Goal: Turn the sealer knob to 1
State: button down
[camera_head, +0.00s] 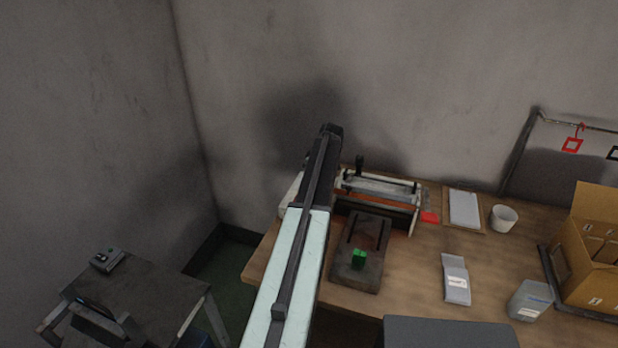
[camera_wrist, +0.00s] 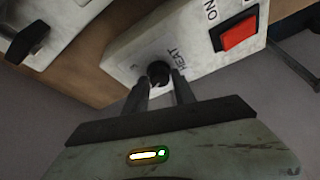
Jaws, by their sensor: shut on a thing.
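The sealer's control box (camera_wrist: 195,45) is a pale housing marked "HEAT" and "ON" in the wrist view. Its knob (camera_wrist: 158,72) is small, round and black, beside the "HEAT" mark. My gripper (camera_wrist: 160,84) has its two dark fingers on either side of the knob and is shut on it. The knob's pointer and the figure 1 cannot be made out. In the head view the sealer (camera_head: 380,190) stands at the back of the table, and my arm hides its left part along with my fingertips.
A red switch (camera_wrist: 239,34) is on the same box, right of the knob. On the table (camera_head: 410,270) are a dark plate with a green block (camera_head: 359,259), a white cup (camera_head: 503,217), a grey packet (camera_head: 456,279) and an open carton (camera_head: 590,250). Walls stand close behind.

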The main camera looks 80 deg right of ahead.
jog(key=shift+s+n+y, duration=0.15)
jog(key=shift+n+y, duration=0.65)
jog(key=shift+n, duration=1.1)
jog(key=c, duration=1.1)
grip_release()
jog(key=shift+f, duration=0.1)
jog(key=shift+o, duration=0.2)
jog(key=shift+r+p, duration=0.35)
jog(key=shift+r, duration=0.05)
jog(key=p+v, duration=0.6)
jog(key=v, duration=0.1)
jog(key=shift+s, duration=0.25)
